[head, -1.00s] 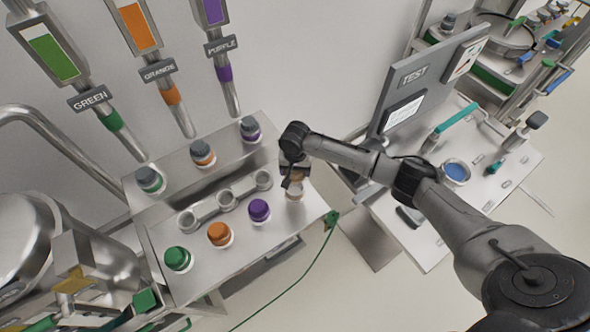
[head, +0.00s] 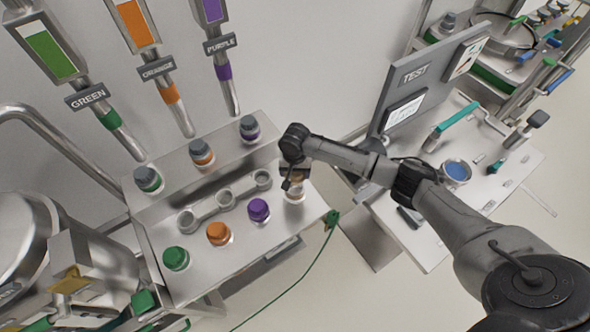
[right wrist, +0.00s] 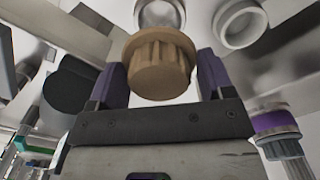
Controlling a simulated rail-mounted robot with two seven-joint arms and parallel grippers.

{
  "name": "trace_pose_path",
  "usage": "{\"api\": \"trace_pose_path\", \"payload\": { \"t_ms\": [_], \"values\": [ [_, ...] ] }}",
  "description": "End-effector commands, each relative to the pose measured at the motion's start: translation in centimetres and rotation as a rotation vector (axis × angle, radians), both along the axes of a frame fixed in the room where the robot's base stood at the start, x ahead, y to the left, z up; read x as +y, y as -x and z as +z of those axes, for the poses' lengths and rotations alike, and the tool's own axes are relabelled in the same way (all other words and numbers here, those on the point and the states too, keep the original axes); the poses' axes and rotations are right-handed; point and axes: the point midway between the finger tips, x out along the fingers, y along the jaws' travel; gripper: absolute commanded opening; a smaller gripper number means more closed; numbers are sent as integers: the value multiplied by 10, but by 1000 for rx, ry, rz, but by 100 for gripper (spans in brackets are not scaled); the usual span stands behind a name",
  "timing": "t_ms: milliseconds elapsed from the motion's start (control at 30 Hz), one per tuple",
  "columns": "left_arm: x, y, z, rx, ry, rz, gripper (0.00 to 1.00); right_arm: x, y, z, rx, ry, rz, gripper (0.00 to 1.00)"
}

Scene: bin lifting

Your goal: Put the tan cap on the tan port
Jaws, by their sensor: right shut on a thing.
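My right gripper (head: 291,184) is over the right end of the front row on the steel bench. In the right wrist view its two fingers (right wrist: 160,76) are shut on the ribbed tan cap (right wrist: 160,66). The tan port (right wrist: 160,13) shows partly just beyond the cap, lined up with it. In the head view the pale port (head: 295,197) is directly below the gripper, which hides its top. I cannot tell whether the cap touches or sits on the port. My left gripper is not in view.
Green (head: 176,258), orange (head: 218,233) and purple (head: 259,210) caps stand left of the gripper. Grey-capped bottles stand at the back. A TEST panel (head: 412,85) rises at the right.

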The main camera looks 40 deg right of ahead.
Motion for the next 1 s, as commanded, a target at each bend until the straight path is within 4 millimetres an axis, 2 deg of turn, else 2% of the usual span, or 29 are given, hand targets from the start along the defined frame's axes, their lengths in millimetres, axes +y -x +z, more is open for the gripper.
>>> {"api": "trace_pose_path", "payload": {
  "t_ms": [367,1000],
  "values": [
    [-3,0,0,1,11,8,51,0,0,-3,1,-1,-1,42],
    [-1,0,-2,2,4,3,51,0,0,-30,1,-1,-1,42]
  ]
}}
